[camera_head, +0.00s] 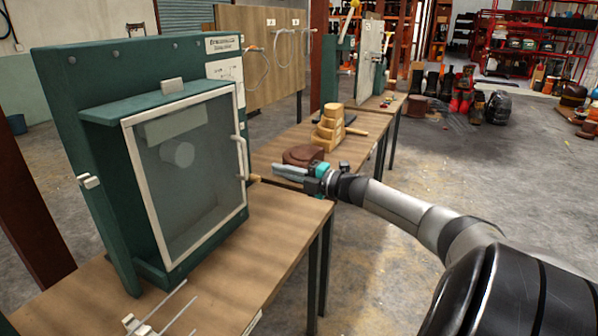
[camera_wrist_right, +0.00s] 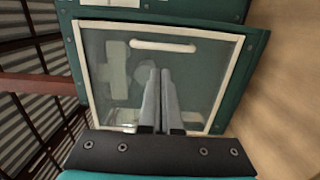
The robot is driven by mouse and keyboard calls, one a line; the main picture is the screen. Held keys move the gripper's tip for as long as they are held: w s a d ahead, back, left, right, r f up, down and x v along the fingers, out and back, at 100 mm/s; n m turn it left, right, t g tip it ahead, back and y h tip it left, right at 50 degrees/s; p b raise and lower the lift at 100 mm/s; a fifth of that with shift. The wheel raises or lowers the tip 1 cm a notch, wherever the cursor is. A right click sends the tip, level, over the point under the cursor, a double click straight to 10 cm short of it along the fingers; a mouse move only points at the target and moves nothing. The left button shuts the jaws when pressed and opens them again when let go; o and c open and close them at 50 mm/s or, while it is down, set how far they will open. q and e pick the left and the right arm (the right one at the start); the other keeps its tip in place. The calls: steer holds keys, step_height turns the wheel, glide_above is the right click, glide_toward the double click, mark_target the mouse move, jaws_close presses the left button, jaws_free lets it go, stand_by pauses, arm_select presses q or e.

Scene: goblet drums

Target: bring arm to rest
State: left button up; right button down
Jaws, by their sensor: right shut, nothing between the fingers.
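My right gripper (camera_head: 290,173) reaches in from the right in the head view, to the right of the green cabinet's white-framed door. Its fingers are together with nothing between them; they also show in the right wrist view (camera_wrist_right: 160,100). The green cabinet (camera_head: 85,130) stands on the near wooden table. Its clear door (camera_head: 190,165) looks shut, and its white handle (camera_head: 241,158) is just left of my fingertips. In the right wrist view the handle (camera_wrist_right: 163,46) lies beyond the fingertips, apart from them. My left gripper is not in view.
The near table (camera_head: 265,255) has pale rods (camera_head: 165,318) at its front left. A second table (camera_head: 357,150) behind my gripper holds a brown round object (camera_head: 303,155) and stacked wooden blocks (camera_head: 329,127). Open concrete floor (camera_head: 480,170) lies to the right.

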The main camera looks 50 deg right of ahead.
steer(key=shift+s+d+p, duration=0.15)
steer(key=shift+s+d, duration=0.15)
steer(key=shift+s, duration=0.35)
steer(key=shift+s+d+p, duration=0.1)
steer(key=shift+s+d, duration=0.15)
steer(key=shift+s, duration=0.35)
steer(key=shift+s+d+p, duration=0.15)
steer(key=shift+s+d, duration=0.15)
steer(key=shift+s, duration=0.35)
